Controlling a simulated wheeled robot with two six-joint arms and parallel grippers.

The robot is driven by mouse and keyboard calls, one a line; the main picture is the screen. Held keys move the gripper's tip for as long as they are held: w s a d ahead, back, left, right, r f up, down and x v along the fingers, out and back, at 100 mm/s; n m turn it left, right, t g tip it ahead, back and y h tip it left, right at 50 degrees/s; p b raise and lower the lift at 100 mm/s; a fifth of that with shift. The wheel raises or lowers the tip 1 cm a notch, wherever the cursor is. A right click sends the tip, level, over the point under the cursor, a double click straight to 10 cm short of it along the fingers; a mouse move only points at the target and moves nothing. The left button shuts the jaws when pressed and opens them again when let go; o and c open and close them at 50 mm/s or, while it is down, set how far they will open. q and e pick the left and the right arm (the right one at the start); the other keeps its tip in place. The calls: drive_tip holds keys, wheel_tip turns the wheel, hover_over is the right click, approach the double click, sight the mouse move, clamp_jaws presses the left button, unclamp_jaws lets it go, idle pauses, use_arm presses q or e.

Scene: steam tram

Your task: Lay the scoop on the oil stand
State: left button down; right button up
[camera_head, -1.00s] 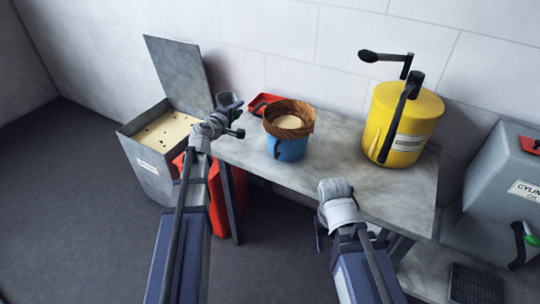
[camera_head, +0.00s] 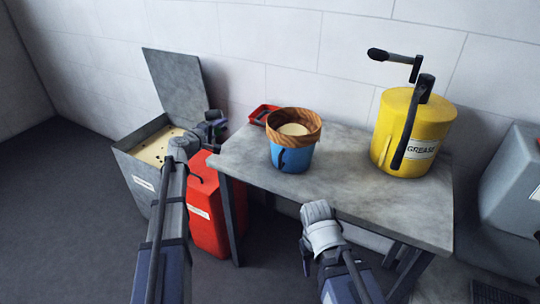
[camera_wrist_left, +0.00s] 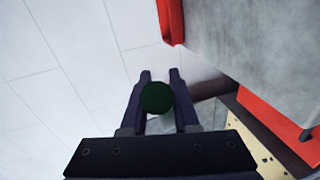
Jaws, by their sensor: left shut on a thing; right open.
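My left gripper (camera_head: 210,130) is beyond the left end of the grey-topped table, probably the oil stand (camera_head: 345,185). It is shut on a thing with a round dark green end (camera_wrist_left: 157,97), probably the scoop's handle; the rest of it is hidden. In the left wrist view the green end sits between the two dark fingers. My right gripper (camera_head: 306,257) is low in front of the table's front edge, empty as far as it shows. Its fingers are small and partly hidden by my wrist.
On the table stand a blue bucket (camera_head: 290,157) with a wooden rim, a yellow grease drum (camera_head: 400,140) with a crank and a small red tray (camera_head: 262,115). A grey open-lidded bin (camera_head: 140,170) and a red can (camera_head: 205,210) stand left. The table's front middle is clear.

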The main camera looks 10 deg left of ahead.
use_arm(q)
hover_over(259, 160)
wheel_tip(259, 160, down, 2)
drive_tip(key=shift+a+f+b, duration=0.15)
drive_tip(key=shift+f+b, duration=0.1)
drive_tip(key=shift+b, duration=1)
drive_tip(key=shift+f+b, duration=0.35)
wheel_tip(259, 160, down, 4)
drive_tip(key=b, duration=0.4)
drive_tip(key=shift+d, duration=0.2)
drive_tip(key=shift+r, duration=0.1)
